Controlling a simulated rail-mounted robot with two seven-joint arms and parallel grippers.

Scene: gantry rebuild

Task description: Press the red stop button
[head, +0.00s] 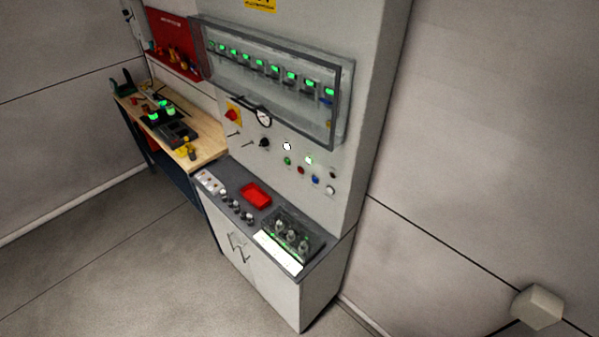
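A small dark red button (300,170) sits on the grey control panel (360,130), in a slanting row between a green button (287,160) and a blue button (316,179). It carries no label that I can read. A larger red knob on a yellow plate (232,115) is at the panel's upper left, under the glazed cover. Neither of my grippers is in view, and nothing covers the buttons.
The glazed cover (345,100) stands out from the panel above the buttons. Below is a console ledge with a red tray (256,195) and a clear box (292,236). A wooden workbench (205,147) adjoins at left. The floor in front is clear.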

